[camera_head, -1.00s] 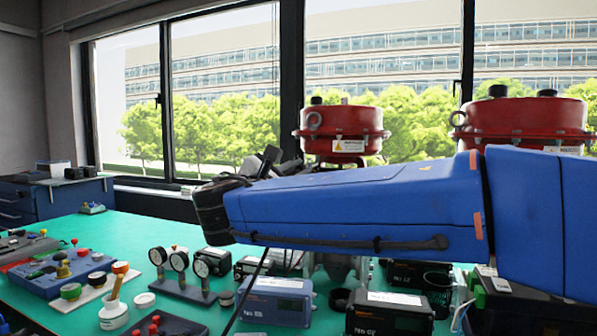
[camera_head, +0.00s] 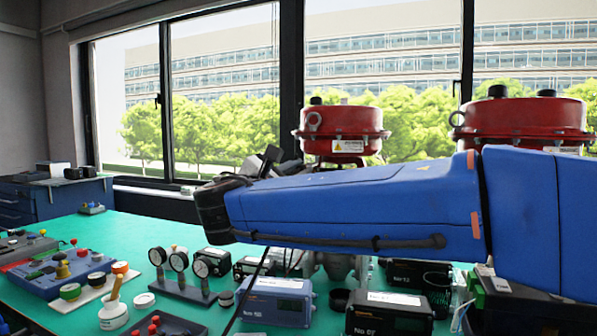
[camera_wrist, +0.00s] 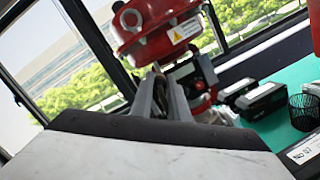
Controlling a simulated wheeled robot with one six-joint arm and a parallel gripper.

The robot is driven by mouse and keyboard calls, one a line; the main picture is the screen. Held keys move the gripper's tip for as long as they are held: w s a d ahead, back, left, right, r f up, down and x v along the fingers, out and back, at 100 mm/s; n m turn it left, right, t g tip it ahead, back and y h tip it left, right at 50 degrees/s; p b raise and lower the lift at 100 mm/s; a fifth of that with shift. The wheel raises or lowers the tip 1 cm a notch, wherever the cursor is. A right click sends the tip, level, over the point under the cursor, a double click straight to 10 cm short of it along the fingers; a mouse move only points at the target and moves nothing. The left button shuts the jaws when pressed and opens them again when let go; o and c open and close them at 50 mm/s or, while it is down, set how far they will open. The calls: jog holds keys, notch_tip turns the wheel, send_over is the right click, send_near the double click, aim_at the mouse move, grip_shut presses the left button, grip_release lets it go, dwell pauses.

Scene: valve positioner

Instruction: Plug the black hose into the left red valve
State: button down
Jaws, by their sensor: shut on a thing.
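The left red valve (camera_head: 343,122) stands at the back of the bench, with a round red top and a warning label. It fills the upper middle of the wrist view (camera_wrist: 155,38). My gripper (camera_wrist: 160,78) points at the valve's body just below the red top, its fingers close together on the black hose. The held hose end is small and dark between the fingertips. Whether it touches the valve is not clear. A thin black line (camera_head: 246,290), likely the hose, hangs below my arm.
A second red valve (camera_head: 525,115) stands at the right. Blue and black positioner boxes (camera_head: 277,302), a gauge stand (camera_head: 180,285) and a black mesh cup (camera_wrist: 303,112) crowd the green bench. The green top (camera_head: 110,232) is clear at its left rear.

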jog(key=shift+w+d, duration=0.2)
jog(key=shift+w, duration=0.3)
dwell(0.8)
jog(key=c, duration=1.6)
grip_release()
jog(key=shift+s, duration=0.1)
